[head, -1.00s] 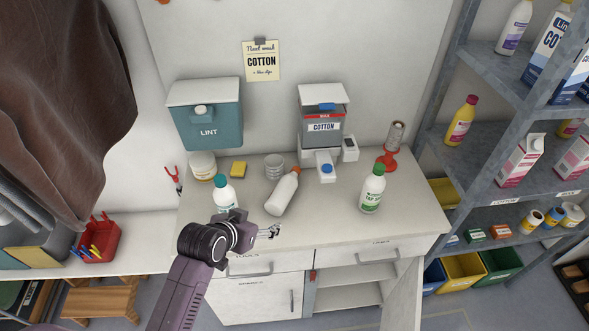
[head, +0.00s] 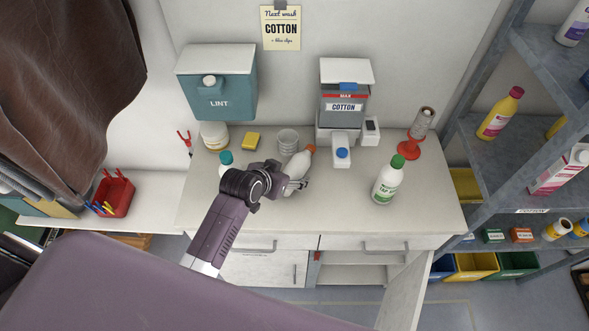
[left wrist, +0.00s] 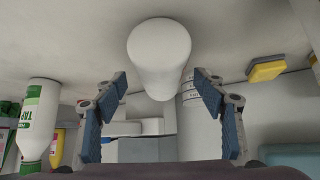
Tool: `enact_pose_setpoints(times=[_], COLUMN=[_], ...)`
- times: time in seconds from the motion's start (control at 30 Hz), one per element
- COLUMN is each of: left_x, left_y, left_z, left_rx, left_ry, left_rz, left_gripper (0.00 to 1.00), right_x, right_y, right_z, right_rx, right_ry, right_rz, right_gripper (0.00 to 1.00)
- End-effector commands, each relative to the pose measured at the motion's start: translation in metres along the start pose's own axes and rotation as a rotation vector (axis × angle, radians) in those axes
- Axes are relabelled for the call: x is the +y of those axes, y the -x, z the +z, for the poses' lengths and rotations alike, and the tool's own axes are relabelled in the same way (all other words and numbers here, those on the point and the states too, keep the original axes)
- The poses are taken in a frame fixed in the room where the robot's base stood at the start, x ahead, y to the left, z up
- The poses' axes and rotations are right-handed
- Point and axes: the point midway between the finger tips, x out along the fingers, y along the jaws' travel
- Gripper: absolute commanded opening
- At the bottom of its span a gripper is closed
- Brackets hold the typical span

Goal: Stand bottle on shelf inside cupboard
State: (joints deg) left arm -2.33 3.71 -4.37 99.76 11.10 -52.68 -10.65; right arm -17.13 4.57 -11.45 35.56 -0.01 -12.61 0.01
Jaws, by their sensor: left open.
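A white bottle with an orange cap (head: 301,161) lies on the counter, partly hidden behind my left gripper. My left gripper (head: 302,185) is open at its near end. In the left wrist view the white round end of a bottle (left wrist: 159,52) shows ahead of and between the spread fingers (left wrist: 161,92); I cannot tell whether they touch it. The cupboard under the counter at right stands open, with a pale shelf (head: 350,269) inside and its door (head: 404,291) swung outward. My right gripper is not in view.
A green-capped bottle (head: 387,181) stands upright on the counter (head: 430,205) at right; a teal-capped bottle (head: 226,160) stands left of my gripper. A clear cup (head: 288,142), yellow sponge (head: 251,140) and detergent dispenser (head: 345,105) are behind. The counter's right part has free room.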

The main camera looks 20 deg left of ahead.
Motion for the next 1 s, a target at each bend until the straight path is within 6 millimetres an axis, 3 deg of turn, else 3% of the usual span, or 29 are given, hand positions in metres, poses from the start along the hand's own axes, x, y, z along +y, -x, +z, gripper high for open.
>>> enact_pose_setpoints(times=[0.3, 0.63, 1.0], left_x=[-0.001, -0.001, -0.001], left_y=[-0.028, -0.032, -0.032], left_z=[0.000, 0.001, 0.001], left_rx=[0.000, 0.000, -0.001], left_ry=[0.001, 0.000, 0.000], left_rz=[0.001, 0.000, 0.000], left_gripper=[0.64, 0.64, 0.24], right_x=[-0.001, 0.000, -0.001], right_y=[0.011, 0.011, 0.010], right_z=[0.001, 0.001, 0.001], right_rx=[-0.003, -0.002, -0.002], right_ry=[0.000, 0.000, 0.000], right_rz=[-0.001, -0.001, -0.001], right_gripper=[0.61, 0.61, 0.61])
